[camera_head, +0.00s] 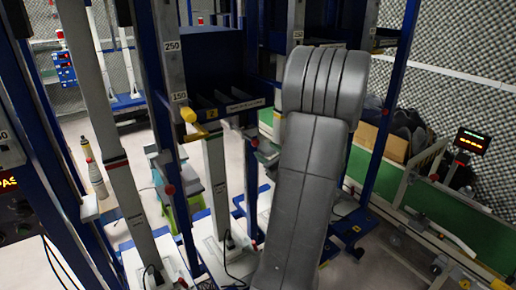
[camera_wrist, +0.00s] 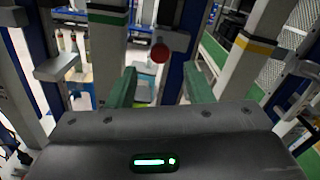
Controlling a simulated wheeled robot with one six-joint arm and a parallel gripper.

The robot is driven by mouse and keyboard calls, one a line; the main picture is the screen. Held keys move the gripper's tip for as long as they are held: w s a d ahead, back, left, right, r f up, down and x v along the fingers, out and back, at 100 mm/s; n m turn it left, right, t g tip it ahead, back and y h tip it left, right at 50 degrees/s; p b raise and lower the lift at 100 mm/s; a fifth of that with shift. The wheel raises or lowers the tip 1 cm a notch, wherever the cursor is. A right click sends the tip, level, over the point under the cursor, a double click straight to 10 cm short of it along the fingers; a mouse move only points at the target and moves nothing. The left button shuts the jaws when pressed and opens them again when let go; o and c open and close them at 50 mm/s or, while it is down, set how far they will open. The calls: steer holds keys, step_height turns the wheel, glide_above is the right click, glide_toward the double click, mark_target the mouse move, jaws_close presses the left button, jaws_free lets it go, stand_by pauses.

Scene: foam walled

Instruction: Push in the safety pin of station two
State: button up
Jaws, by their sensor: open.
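A red round knob (camera_head: 170,189) sits lower on the same blue post. In the wrist view a red round knob (camera_wrist: 159,53) shows ahead, between and a little above my fingers; which knob it is, and which is the safety pin, I cannot tell. My gripper (camera_wrist: 160,88) has its two green fingers wide apart, empty, apart from the red knob. In the head view my arm hides the gripper.
Pale upright columns (camera_head: 113,155) and blue posts stand close on both sides. A column with a yellow-black band (camera_wrist: 255,42) is near on the right. A green conveyor (camera_head: 440,215) and a red-lit display (camera_head: 470,141) lie at right.

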mark_target(257, 144)
steer(key=shift+v, duration=2.35)
steer(key=p+x, duration=0.2)
steer(key=x, duration=1.2)
steer(key=shift+p+v, duration=0.35)
steer(key=shift+v, duration=0.7)
steer(key=shift+s+d, duration=0.25)
